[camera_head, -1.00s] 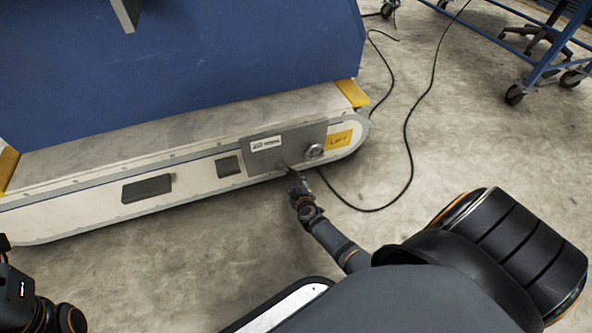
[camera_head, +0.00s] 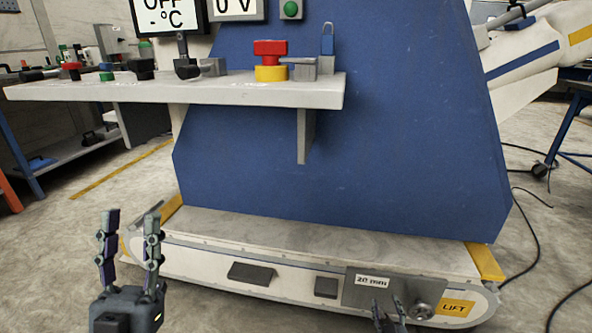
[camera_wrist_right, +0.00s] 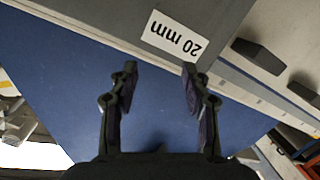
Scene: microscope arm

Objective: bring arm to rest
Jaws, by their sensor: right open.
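The microscope arm, by its look a white tube with a blue stripe (camera_head: 535,62), is at the top right of the head view, behind a blue cabinet (camera_head: 400,140). The low white base (camera_head: 200,262) carries a grey panel (camera_head: 357,296) with a 20 mm label (camera_head: 373,281), a round metal knob (camera_head: 419,310) and a yellow LIFT label (camera_head: 458,307). My right gripper (camera_head: 387,301) is open in front of this panel, left of the knob. In the right wrist view its fingers (camera_wrist_right: 160,80) are apart and empty, below the 20 mm label (camera_wrist_right: 174,33). My left gripper (camera_head: 132,213) is open and empty at the lower left.
A white shelf (camera_head: 140,92) juts from the cabinet and bears a red-and-yellow button (camera_head: 270,60) and a small blue padlock (camera_head: 327,40). An OFF display (camera_head: 168,15) and a green button (camera_head: 291,9) are above. Cables (camera_head: 535,240) lie on the floor at right.

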